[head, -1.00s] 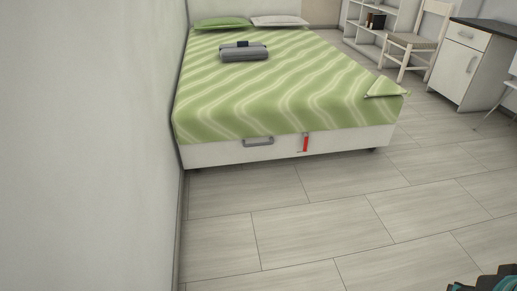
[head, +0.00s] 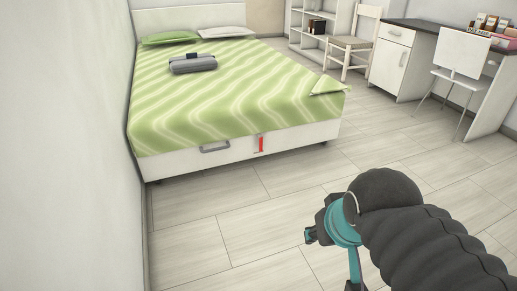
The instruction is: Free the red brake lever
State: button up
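The red brake lever (head: 261,144) is a small upright red bar on the white front board of the bed (head: 235,108). A grey handle (head: 215,147) sits on the same board just left of it. My arm reaches in from the lower right, and my gripper (head: 309,235) is at its left end, over the floor, well in front of the bed and apart from the lever. The gripper is small and turned away, so its fingers are not clear.
A grey case (head: 193,64) lies on the bed. A wall (head: 80,150) runs along the left side. A wooden chair (head: 352,45), a desk (head: 397,62) and a white chair (head: 458,62) stand at the back right. The tiled floor (head: 215,235) before the bed is clear.

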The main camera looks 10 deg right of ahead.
aim_at(182, 124)
jog(key=u, duration=0.35)
jog(key=i, duration=1.3)
jog(key=z, duration=0.85)
jog(key=i, duration=0.35)
jog(key=z, duration=0.15)
